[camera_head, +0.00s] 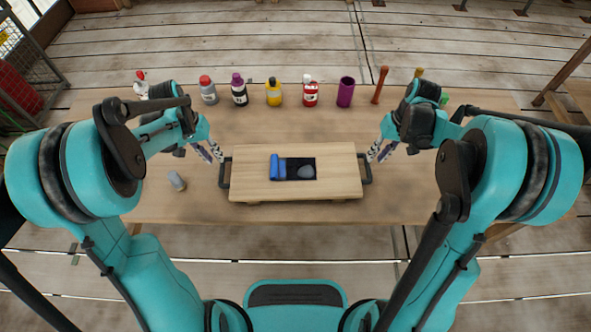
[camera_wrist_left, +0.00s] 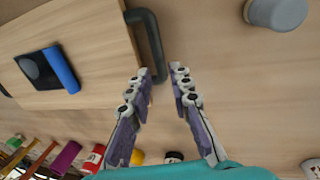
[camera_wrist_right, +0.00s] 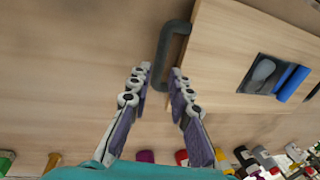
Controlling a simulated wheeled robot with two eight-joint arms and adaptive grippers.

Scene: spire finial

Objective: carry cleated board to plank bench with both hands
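The cleated board (camera_head: 250,186) is a light wooden board with a dark grey handle at each short end. It lies on the plank bench (camera_head: 400,210). A dark recess in its middle holds a blue roll (camera_head: 274,167) and a grey rounded piece (camera_head: 306,172). My left gripper (camera_head: 215,158) is open beside the left handle (camera_head: 224,173); in the left wrist view its fingertips (camera_wrist_left: 160,72) are near the handle's end (camera_wrist_left: 150,45). My right gripper (camera_head: 376,157) is open at the right handle (camera_head: 367,169); in the right wrist view its fingertips (camera_wrist_right: 160,72) are near that handle (camera_wrist_right: 172,45).
A row of bottles stands along the bench's far edge, among them a yellow bottle (camera_head: 274,92), a red bottle (camera_head: 310,92) and a purple cup (camera_head: 345,92). A small grey cylinder (camera_head: 177,181) stands left of the board. The bench's front strip is clear.

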